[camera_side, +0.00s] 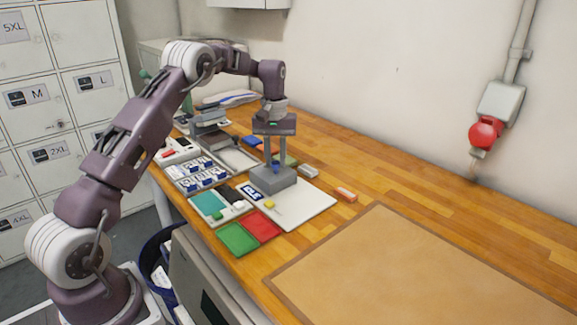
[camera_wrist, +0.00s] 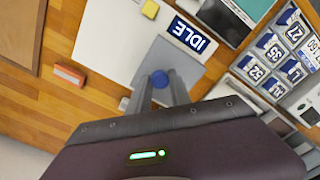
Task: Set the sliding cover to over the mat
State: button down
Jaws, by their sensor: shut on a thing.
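The sliding cover looks to be the grey block (camera_side: 277,183) with a blue knob on a white board (camera_side: 312,207); it also shows in the wrist view (camera_wrist: 188,64). My gripper (camera_side: 275,170) points down above it, its fingers shut on the blue knob (camera_wrist: 160,79). The fingers hide part of the knob. A blue label reading IDLE (camera_wrist: 190,35) is on the board beside the cover. A large tan mat with a brown border (camera_side: 430,270) lies on the table to the right, apart from the cover; its edge shows in the wrist view (camera_wrist: 18,45).
A yellow block (camera_side: 269,204) sits on the white board. Red (camera_side: 262,226) and green (camera_side: 237,239) panels lie in front. An orange block (camera_side: 346,194) and a small pale block (camera_side: 308,171) lie nearby. Size-tag trays (camera_side: 198,174) stand left. The wall is behind.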

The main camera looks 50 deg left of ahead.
jog(key=shift+a, duration=0.3)
jog(key=c, duration=1.2)
grip_release()
notch_tip(320, 180, up, 7)
jog(key=shift+r, duration=0.1)
